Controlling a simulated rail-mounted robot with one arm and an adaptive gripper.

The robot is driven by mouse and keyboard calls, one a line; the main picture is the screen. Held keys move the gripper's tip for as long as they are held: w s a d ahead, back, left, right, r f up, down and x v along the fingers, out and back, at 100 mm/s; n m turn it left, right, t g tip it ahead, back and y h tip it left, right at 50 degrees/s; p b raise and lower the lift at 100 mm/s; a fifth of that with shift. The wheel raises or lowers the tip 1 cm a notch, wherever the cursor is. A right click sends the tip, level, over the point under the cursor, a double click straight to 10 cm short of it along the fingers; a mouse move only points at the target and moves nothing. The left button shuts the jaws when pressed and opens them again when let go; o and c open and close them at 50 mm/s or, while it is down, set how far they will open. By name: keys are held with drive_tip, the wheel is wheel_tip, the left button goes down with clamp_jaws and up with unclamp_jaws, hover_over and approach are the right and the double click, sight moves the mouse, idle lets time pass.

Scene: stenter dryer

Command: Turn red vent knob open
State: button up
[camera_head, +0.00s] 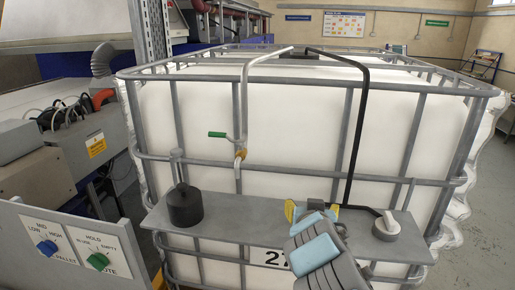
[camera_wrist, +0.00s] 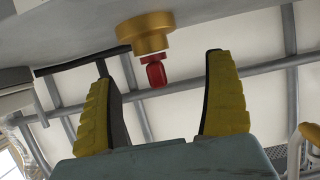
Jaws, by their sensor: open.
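The red vent knob (camera_wrist: 156,73) shows in the wrist view, on a brass fitting (camera_wrist: 146,34) that is fixed to a grey surface. My gripper (camera_wrist: 164,72) is open, with its two yellow-padded fingers apart. The knob appears between the fingers in the picture, nearer the left one, with no contact visible. I cannot tell how deep it sits between them. In the head view my gripper (camera_head: 308,208) is at the front of the grey shelf (camera_head: 235,215) on the caged white tank. The red knob is not visible in the head view.
On the shelf stand a black cap (camera_head: 185,205) at left and a grey-white cap (camera_head: 387,227) at right, with a black pipe (camera_head: 353,140). A green-handled valve (camera_head: 240,152) is behind. A panel with blue and green knobs (camera_head: 75,248) is at lower left.

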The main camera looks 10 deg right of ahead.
drive_tip(key=shift+b+v, duration=1)
drive_tip(key=shift+v, duration=1.6)
drive_tip(key=shift+b+v, duration=3.6)
drive_tip(key=shift+v, duration=2.3)
drive_tip(key=w+a+r+n+t+y+p, duration=0.3)
drive_tip(key=w+a+r+t+y, duration=0.4)
drive_tip(key=w+r+y, duration=0.3)
drive_tip(key=shift+w+a+r+t+y+p, duration=0.25)
drive_tip(key=shift+a+r+t+y+p, duration=0.25)
drive_tip(key=shift+r+y, duration=0.45)
